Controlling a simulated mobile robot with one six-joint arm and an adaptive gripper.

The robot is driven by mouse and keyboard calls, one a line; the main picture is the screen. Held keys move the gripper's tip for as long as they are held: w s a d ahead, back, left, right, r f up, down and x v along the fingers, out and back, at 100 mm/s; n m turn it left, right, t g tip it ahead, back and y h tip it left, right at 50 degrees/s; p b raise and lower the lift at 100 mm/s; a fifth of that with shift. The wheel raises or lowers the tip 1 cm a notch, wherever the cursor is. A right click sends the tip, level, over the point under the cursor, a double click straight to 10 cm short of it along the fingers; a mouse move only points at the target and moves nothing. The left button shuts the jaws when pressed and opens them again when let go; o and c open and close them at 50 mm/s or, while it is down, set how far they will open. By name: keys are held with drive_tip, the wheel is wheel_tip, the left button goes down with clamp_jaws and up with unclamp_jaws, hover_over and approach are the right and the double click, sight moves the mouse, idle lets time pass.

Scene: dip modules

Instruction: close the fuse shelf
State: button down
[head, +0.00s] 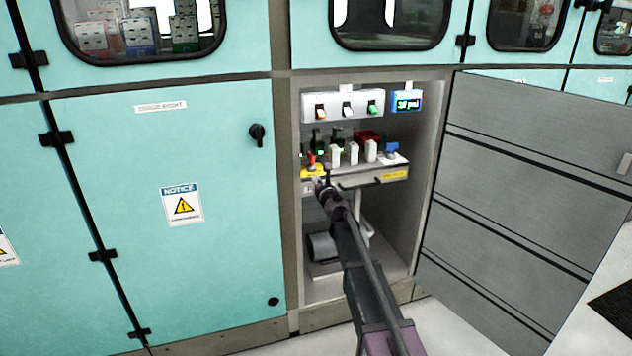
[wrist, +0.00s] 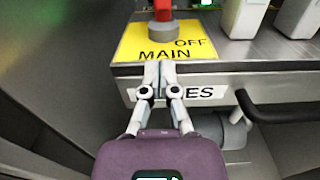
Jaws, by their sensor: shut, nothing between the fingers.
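The fuse shelf (head: 352,181) is a grey drawer-like shelf inside the open cabinet, carrying white fuse blocks (head: 353,153). It appears to stand out from the fittings behind it. In the wrist view its front edge (wrist: 218,80) shows a partly hidden label ending in "ES" and a dark bar handle (wrist: 290,113) at the right. My gripper (wrist: 160,72) is shut and empty, with its fingertips at the shelf's front left, over the label and below the word "MAIN". Contact is hard to tell. In the head view my gripper (head: 319,182) is small and dark.
A red switch (wrist: 163,12) stands on the yellow "MAIN OFF" plate (wrist: 135,45) just beyond the fingertips. A row of switches (head: 342,106) and a lit display (head: 406,101) sit above the shelf. The grey cabinet door (head: 510,190) stands open at the right.

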drive_tip(key=v, duration=1.3)
drive_tip(key=shift+s, duration=0.3)
drive_tip(key=s+a+f+n+g+y+p, duration=0.1)
drive_tip(key=s+f+n+g, duration=0.4)
drive_tip(key=s+n, duration=0.45)
drive_tip(key=s+f+n+g+y, duration=0.1)
drive_tip(key=s+f+n+g, duration=0.4)
drive_tip(key=n, duration=0.7)
drive_tip(key=s+d+f+n+g+h+p, duration=0.1)
drive_tip(key=s+d+f+n+g+h, duration=0.2)
drive_tip(key=s+d+n, duration=0.4)
drive_tip(key=s+d+f+n+g+h, duration=0.3)
drive_tip(key=s+d+g+h, duration=0.1)
drive_tip(key=s, duration=0.6)
wheel_tip(320, 180, up, 38)
drive_tip(key=s+d+p, duration=0.1)
drive_tip(key=p, duration=3.7)
drive_tip(key=shift+s+d+f+n+h, duration=0.2)
drive_tip(key=shift+d+n+h, duration=0.1)
drive_tip(key=shift+d+n, duration=0.15)
